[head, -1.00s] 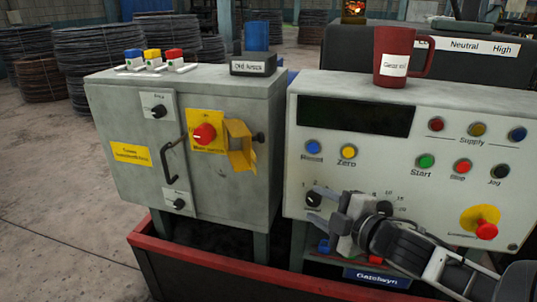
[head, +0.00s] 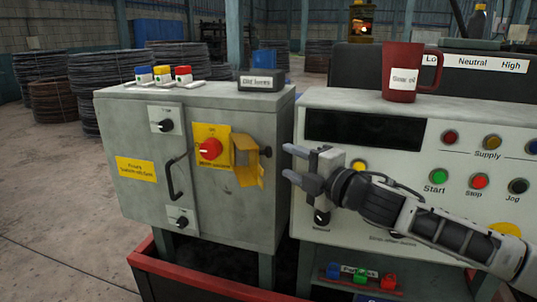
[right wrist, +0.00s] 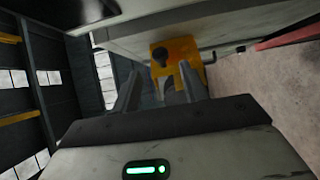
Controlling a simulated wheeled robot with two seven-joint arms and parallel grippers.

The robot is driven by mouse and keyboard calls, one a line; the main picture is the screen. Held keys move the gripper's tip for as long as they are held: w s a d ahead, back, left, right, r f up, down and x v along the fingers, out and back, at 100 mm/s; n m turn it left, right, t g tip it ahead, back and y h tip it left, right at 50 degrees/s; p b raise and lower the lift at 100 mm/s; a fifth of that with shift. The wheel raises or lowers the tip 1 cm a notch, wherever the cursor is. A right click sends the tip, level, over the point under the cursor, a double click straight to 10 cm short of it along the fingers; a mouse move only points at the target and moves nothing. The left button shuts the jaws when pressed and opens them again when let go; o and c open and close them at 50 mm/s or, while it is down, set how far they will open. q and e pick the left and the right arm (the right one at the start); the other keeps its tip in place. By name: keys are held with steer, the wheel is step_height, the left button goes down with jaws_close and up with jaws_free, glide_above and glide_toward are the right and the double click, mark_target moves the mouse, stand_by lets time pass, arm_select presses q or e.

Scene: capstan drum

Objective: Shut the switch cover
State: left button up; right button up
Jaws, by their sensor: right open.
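The switch cover (head: 246,160) is a yellow, box-like flap. It stands open, swung out to the right of the red rotary switch (head: 210,148) on its yellow plate (head: 211,131), on the grey cabinet's front. The red switch is uncovered. My right gripper (head: 288,162) is open and empty, a short way right of the cover, its fingers pointing left toward it. In the right wrist view, yellow metal (right wrist: 190,48) shows beyond the open fingers (right wrist: 160,88); which part is cover is hard to tell. My left gripper is not in view.
A control panel (head: 330,220) stands right of the cabinet (head: 265,215), behind my right arm. A red mug (head: 400,75) is on top of it. A cabinet handle (head: 173,182) sticks out left of the switch. A red-rimmed tray (head: 190,284) runs below.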

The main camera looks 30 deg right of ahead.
mark_target(268, 157)
steer(key=shift+w+a+p, duration=0.2)
steer(key=shift+w+p, duration=0.05)
steer(key=shift+w, duration=1.1)
steer(key=shift+w+a+p, duration=0.15)
steer(key=shift+w+p, duration=0.05)
steer(key=shift+w, duration=1.2)
steer(key=shift+w+a+p, duration=0.2)
steer(key=shift+w+p, duration=0.05)
steer(key=shift+w, duration=1.1)
steer(key=shift+a, duration=0.1)
jaws_close()
